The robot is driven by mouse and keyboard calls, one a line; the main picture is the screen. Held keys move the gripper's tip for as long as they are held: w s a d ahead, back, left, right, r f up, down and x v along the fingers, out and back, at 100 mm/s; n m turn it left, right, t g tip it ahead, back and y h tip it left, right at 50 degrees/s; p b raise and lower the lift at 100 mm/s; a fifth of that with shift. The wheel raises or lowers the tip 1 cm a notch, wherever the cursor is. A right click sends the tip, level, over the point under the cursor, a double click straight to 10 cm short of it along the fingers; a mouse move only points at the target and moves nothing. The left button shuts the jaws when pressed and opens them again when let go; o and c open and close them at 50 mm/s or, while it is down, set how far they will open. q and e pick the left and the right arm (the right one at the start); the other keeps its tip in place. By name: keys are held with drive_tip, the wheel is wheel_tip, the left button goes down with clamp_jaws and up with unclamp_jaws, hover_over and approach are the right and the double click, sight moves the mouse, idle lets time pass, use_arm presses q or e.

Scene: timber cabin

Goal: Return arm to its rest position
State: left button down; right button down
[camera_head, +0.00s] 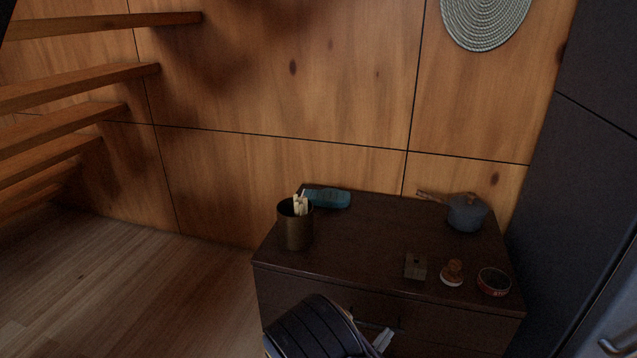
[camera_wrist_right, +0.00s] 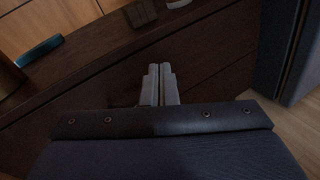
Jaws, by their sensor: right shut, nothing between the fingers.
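My right gripper (camera_head: 382,342) is at the bottom of the head view, in front of the drawer face of a dark brown chest (camera_head: 350,225). In the wrist view its two pale fingers (camera_wrist_right: 160,84) lie side by side, shut and empty, with the chest front (camera_wrist_right: 208,62) behind them. My right forearm hides part of the chest's lower front. My left gripper is not in view.
On the chest stand a cup with sticks (camera_head: 296,229), a teal object (camera_head: 328,198), a grey-blue pot (camera_head: 467,213), a small block (camera_head: 415,266), a brown knobbed item (camera_head: 453,273) and a round tin (camera_head: 494,282). A dark cabinet (camera_head: 590,150) rises at right; floor (camera_head: 130,285) is clear at left.

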drive_tip(key=s+d+r+m+g, duration=0.4)
drive_tip(key=s+d+m+g, duration=0.4)
drive_tip(key=d+m+g, duration=0.15)
drive_tip(key=s+r+m+g+y, duration=0.2)
drive_tip(key=s+r+m+y, duration=0.1)
drive_tip(key=s+m+y, duration=0.3)
drive_tip(key=s+r+m+g+y, duration=0.1)
drive_tip(key=s+r+m+y, duration=0.4)
drive_tip(key=s, duration=0.4)
drive_tip(key=s+a+r+m+t+y, duration=0.3)
drive_tip(key=s+a+r+m+t, duration=0.15)
drive_tip(key=r+m, duration=0.2)
wheel_tip(320, 180, up, 29)
drive_tip(key=w+p, duration=0.1)
drive_tip(key=p, duration=2.9)
drive_tip(key=shift+r+t, duration=0.15)
drive_tip(key=shift+t, duration=0.15)
drive_tip(key=shift+d, duration=0.1)
